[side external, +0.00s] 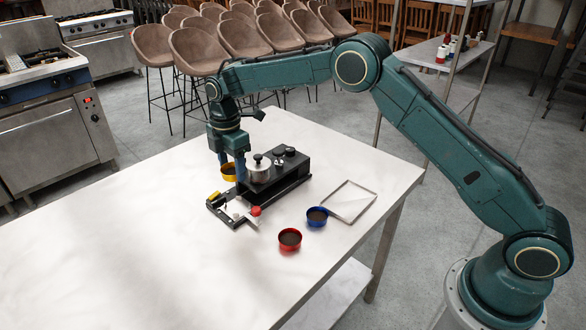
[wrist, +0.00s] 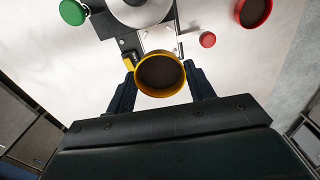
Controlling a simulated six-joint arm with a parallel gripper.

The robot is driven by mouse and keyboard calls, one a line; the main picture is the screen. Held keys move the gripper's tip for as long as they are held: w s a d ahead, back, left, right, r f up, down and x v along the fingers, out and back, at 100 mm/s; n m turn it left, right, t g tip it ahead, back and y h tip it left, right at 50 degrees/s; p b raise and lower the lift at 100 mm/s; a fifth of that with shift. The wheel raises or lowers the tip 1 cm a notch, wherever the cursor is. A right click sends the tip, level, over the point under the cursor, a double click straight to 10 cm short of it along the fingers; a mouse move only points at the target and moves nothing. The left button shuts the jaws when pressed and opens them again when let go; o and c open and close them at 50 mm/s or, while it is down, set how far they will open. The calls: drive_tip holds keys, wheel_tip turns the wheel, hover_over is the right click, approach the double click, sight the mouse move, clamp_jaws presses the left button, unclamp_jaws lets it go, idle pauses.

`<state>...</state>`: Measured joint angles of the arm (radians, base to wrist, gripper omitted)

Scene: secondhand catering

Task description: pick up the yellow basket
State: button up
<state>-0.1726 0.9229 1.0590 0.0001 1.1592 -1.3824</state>
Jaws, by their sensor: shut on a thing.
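The yellow basket (side external: 229,174) is a small round cup with a yellow rim and a dark brown inside. It is near the middle of the white table, left of the black machine. My gripper (side external: 231,163) points down with its dark blue fingers on either side of the basket and is shut on it. In the wrist view the basket (wrist: 160,90) sits between the two fingers, its open top facing the camera. I cannot tell whether its base touches the table.
Close by stand the black machine (side external: 290,163) with a silver pot-like part (side external: 260,172) and a low black stand (side external: 222,214) with a red knob (side external: 255,211). A blue basket (side external: 317,217), a red basket (side external: 289,240) and a tray (side external: 362,188) lie rightward. The table's left front (side external: 110,250) is clear.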

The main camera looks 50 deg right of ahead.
wheel_tip(320, 180, up, 9)
drive_tip(key=shift+r, duration=0.15)
drive_tip(key=shift+d, duration=0.15)
idle(0.6)
